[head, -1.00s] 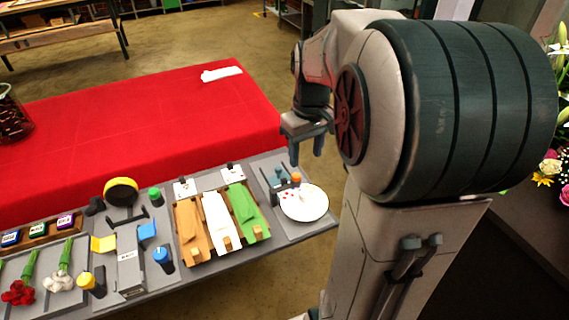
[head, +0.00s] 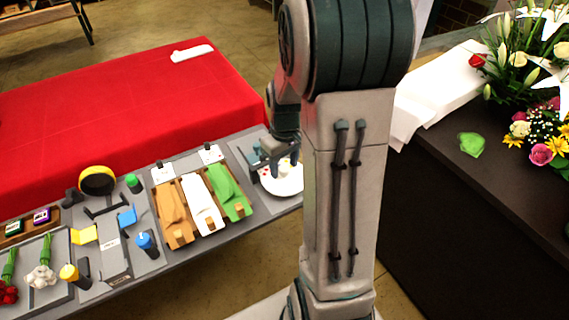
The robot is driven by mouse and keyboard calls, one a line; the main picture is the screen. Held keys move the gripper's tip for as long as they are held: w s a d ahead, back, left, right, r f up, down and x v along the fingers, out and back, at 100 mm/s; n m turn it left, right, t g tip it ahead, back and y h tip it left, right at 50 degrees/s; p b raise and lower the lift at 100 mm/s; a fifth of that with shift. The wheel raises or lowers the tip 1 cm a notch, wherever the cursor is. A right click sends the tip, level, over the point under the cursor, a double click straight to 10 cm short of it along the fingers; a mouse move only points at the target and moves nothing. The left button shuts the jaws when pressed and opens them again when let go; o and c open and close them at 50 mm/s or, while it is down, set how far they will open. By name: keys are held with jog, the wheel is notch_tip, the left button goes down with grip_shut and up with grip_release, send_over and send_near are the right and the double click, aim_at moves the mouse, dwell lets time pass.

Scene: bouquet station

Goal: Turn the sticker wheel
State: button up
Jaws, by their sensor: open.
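The sticker wheel (head: 285,183) is a white disc with small coloured marks on a grey board at the right end of the grey work table. My gripper (head: 284,170) is open, fingers pointing down, over the disc in the picture. It covers part of the disc's upper area and the fixture behind it. I cannot tell whether the fingertips touch the disc.
Left of the wheel, a wooden tray (head: 200,232) holds orange, white and green wraps. Further left are coloured bottles, a yellow roll (head: 97,180) and flower bunches. A red-covered table (head: 120,115) lies behind. A dark counter (head: 460,210) with bouquets stands at right.

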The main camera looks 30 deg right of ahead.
jog(key=shift+f, duration=0.2)
jog(key=c, duration=1)
